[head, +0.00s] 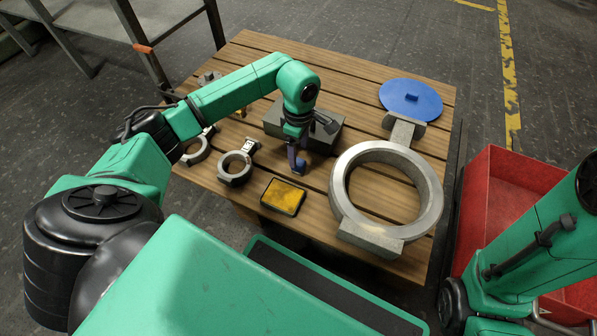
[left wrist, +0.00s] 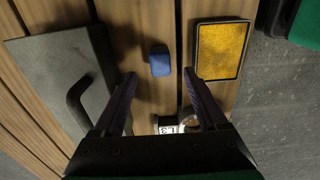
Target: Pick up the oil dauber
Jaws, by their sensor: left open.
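A small blue block, which I take to be the oil dauber (left wrist: 159,60), lies on the wooden slats in the left wrist view. In the head view the dauber (head: 299,168) shows at the tip of my left gripper, partly hidden by it. My left gripper (left wrist: 160,80) points down at the table. Its two dark fingers are apart, with the dauber just beyond and between their tips in the picture. I cannot tell how far above it they are. My right arm is at the right edge of the head view, but its gripper is out of sight.
A yellow pad in a black tray (head: 283,196) lies close by. A grey block with a handle (head: 325,130) stands behind the gripper. A large metal ring casting (head: 343,205), a blue disc (head: 411,98) and small ring castings (head: 236,168) share the table. A red bin (head: 497,180) stands right.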

